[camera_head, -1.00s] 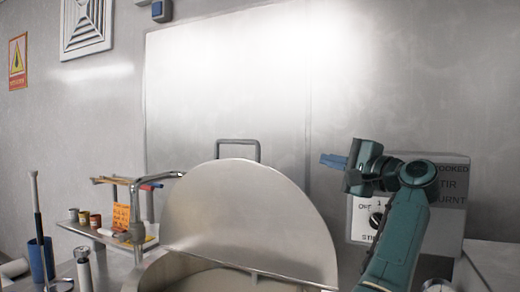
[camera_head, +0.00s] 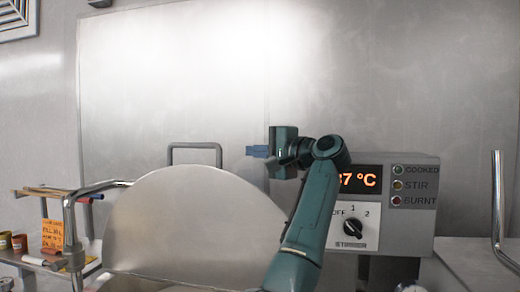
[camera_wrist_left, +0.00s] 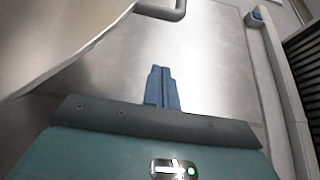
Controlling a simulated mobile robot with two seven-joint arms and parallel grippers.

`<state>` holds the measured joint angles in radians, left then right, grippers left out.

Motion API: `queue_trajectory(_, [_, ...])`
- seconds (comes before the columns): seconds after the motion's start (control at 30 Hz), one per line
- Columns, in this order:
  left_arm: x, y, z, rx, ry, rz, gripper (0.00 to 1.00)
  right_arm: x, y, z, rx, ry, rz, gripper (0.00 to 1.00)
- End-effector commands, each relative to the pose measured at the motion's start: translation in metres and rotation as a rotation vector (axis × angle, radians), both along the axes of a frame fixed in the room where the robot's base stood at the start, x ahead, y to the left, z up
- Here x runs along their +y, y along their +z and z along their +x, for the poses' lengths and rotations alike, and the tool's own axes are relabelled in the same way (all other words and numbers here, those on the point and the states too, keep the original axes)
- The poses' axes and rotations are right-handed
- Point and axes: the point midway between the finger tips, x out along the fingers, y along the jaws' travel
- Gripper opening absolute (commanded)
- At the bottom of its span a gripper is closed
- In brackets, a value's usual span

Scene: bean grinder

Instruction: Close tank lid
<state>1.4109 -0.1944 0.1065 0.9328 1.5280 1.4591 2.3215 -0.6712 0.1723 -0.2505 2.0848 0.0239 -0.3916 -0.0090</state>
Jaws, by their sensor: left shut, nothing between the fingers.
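The tank lid (camera_head: 195,225) is a grey metal half-disc, standing raised and tilted up over the tank. Its bar handle (camera_head: 195,148) sticks up behind its top edge. The tank (camera_head: 105,282) shows only as a sliver of rim at the bottom. My left gripper (camera_head: 257,151) is shut and empty, right of the handle and above the lid's right side, apart from both. In the left wrist view the shut blue fingers (camera_wrist_left: 161,88) point at the wall panel, with the lid (camera_wrist_left: 60,35) at upper left and the handle (camera_wrist_left: 165,8) at the top. My right gripper is out of view.
A control box (camera_head: 400,215) with a display, lamps and a knob stands right of my arm. A bent metal pipe (camera_head: 75,230) is at the lid's left, near a shelf with small jars (camera_head: 20,243). Another pipe (camera_head: 497,200) stands at far right.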

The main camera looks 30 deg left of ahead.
Motion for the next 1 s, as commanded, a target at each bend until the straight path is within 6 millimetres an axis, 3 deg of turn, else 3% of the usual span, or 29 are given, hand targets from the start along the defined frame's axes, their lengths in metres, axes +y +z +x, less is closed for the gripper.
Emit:
queue_trajectory(0.1, [0.028, 0.002, 0.006, 0.002, 0.005, 0.002, 0.0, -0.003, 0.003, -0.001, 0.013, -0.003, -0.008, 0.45])
queue_trajectory(0.27, [0.059, 0.001, 0.011, 0.001, 0.003, 0.002, 0.0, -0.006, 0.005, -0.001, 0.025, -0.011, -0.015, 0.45])
queue_trajectory(0.6, [0.051, 0.0, -0.02, 0.0, 0.0, 0.001, 0.0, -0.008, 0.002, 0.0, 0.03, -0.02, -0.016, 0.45])
queue_trajectory(1.0, [0.05, 0.001, -0.027, 0.001, 0.0, 0.001, 0.0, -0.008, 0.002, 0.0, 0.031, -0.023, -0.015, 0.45])
